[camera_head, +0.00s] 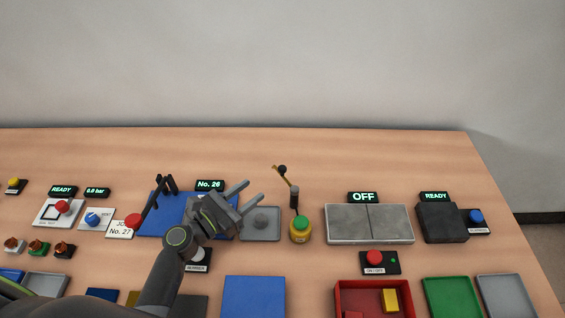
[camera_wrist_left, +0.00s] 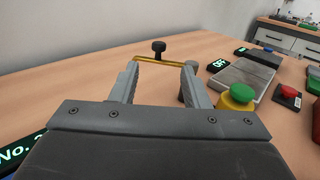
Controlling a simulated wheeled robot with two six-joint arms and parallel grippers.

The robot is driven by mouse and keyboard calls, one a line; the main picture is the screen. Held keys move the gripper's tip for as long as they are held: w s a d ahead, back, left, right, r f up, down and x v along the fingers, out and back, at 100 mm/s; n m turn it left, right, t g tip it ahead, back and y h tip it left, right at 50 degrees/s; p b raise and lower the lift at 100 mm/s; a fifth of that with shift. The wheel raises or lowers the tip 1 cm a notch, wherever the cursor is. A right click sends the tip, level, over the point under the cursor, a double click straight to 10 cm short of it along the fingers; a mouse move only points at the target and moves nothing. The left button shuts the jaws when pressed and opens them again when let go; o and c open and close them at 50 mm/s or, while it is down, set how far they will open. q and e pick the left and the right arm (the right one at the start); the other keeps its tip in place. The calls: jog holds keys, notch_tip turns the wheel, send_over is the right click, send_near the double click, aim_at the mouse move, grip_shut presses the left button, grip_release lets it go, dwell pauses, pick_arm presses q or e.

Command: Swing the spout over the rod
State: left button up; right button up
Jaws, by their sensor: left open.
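The spout (camera_head: 286,177) is a thin brass-yellow bar with a black knob (camera_head: 282,169), on top of an upright post (camera_head: 294,197). In the head view it points back and to the left from the post. My left gripper (camera_head: 254,192) is open and empty, left of the spout and apart from it. In the left wrist view the spout (camera_wrist_left: 160,65) spans the gap between the open fingers (camera_wrist_left: 162,68), beyond the tips, with its knob upright. The right finger partly hides the post. A grey round piece on a grey tray (camera_head: 247,236) may be the rod; I cannot tell.
A yellow jar with a green lid (camera_head: 300,230) stands just in front of the post. A grey two-plate unit marked OFF (camera_head: 368,223) is to its right. A blue plate (camera_head: 160,213) lies left, under my arm. The table behind the spout is clear.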

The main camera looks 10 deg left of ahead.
aim_at(279, 170)
pick_arm(q)
jog(key=p+x, duration=0.1)
jog(key=x, duration=1)
jog(key=shift+w, duration=0.2)
jog(key=shift+w+d, duration=0.2)
jog(key=shift+w, duration=0.05)
jog(key=shift+w+d, duration=0.1)
jog(key=shift+w, duration=0.05)
pick_arm(e)
jog(key=shift+w+d+r, duration=0.25)
jog(key=shift+w+r, duration=0.5)
jog(key=shift+r, duration=0.2)
pick_arm(q)
grip_shut()
